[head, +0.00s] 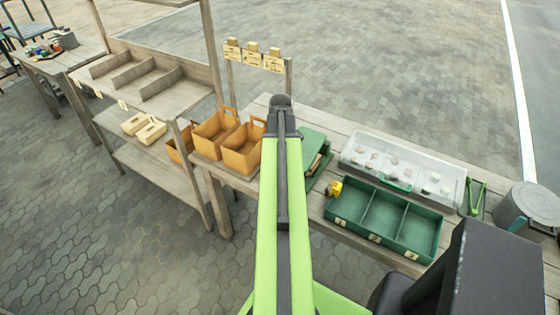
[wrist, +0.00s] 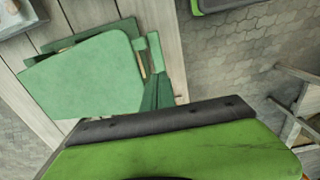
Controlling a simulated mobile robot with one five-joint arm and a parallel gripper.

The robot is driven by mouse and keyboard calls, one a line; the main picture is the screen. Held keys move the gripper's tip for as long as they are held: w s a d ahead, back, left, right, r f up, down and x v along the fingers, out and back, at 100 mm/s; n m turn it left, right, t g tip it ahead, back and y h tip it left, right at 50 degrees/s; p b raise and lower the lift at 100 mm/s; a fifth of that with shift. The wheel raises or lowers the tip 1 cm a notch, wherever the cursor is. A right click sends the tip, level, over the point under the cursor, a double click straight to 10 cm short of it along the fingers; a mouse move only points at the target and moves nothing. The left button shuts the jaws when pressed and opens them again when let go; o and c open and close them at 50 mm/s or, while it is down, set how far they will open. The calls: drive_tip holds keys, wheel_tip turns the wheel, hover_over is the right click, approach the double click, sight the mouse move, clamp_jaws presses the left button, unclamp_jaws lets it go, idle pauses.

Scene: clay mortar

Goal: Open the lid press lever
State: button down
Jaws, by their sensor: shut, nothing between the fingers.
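A green hinged-looking panel (wrist: 85,78) lies on the planks in the wrist view, with a narrow green bar at its right side. In the head view this green piece (head: 312,143) sits just right of my arm's end, with brown pieces at its edge. A green V-shaped frame (head: 474,197) stands farther right, beside a grey pot. I cannot tell which of these carries the lid press lever. My gripper (head: 281,104) is at the far end of my lime arm, shut and empty, above the bench left of the green panel. Its fingertips do not show clearly.
On the bench (head: 352,235) stand a green divided tray (head: 385,215), a clear-lidded white case (head: 400,165), a yellow item (head: 334,188) and the grey pot (head: 528,205). Orange boxes (head: 241,150) stand left of my arm. Shelves (head: 150,90) rise farther left. Open paving lies behind the bench.

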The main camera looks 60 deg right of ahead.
drive_tip(key=shift+r+p, duration=0.35)
drive_tip(key=shift+r, duration=0.35)
drive_tip(key=shift+f, duration=0.1)
